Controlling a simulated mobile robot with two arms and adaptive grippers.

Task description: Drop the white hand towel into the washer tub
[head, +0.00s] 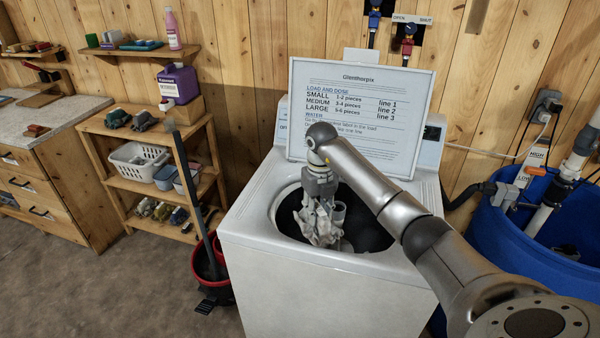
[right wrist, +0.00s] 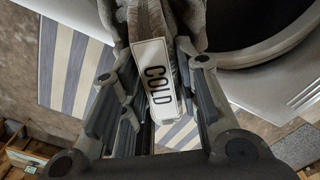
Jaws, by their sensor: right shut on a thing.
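The hand towel (head: 318,228) is a crumpled greyish-white cloth hanging from my right gripper (head: 322,200). In the head view it is in front of the washer tub's (head: 368,232) dark round opening. In the right wrist view my right gripper (right wrist: 154,62) is shut on the cloth (right wrist: 147,20). A white tag reading COLD (right wrist: 158,88) shows between the fingers. The tub's curved rim (right wrist: 272,50) shows at upper right there. How deep the towel hangs, and its lower end, I cannot tell clearly. My left gripper is not in view.
A large instruction board (head: 358,108) stands at the back of the white washer (head: 310,295). A bucket with an upright handle (head: 212,268) is at its left, and a blue barrel (head: 520,240) at its right. Wooden shelves (head: 150,180) stand further left.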

